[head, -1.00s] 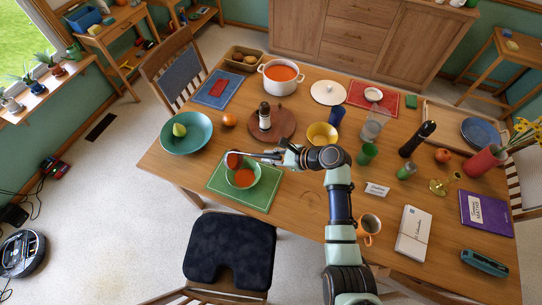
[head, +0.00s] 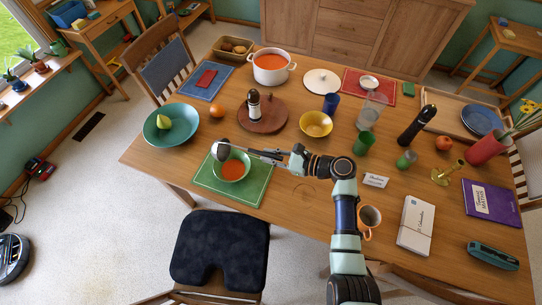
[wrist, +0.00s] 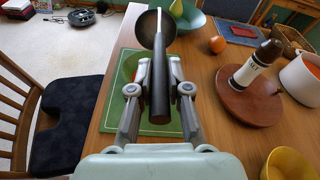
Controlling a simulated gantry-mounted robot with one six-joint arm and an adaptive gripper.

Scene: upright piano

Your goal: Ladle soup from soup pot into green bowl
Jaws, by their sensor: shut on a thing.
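The white soup pot (head: 271,68) with orange-red soup stands at the back of the table. The green bowl (head: 233,165) sits on a green placemat (head: 257,190) near the front edge and holds orange-red soup. My gripper (head: 277,155) is shut on the handle of a dark metal ladle (head: 220,151). The ladle's head is over the bowl's upper left rim and looks tipped, with no soup visible in it. In the wrist view the ladle handle (wrist: 159,90) lies between my gripper's fingers (wrist: 160,78), and the bowl (wrist: 130,68) is partly hidden behind them.
A teal bowl (head: 170,124) with a pear is at left. A dark-cushioned chair (head: 221,250) is at the front edge.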

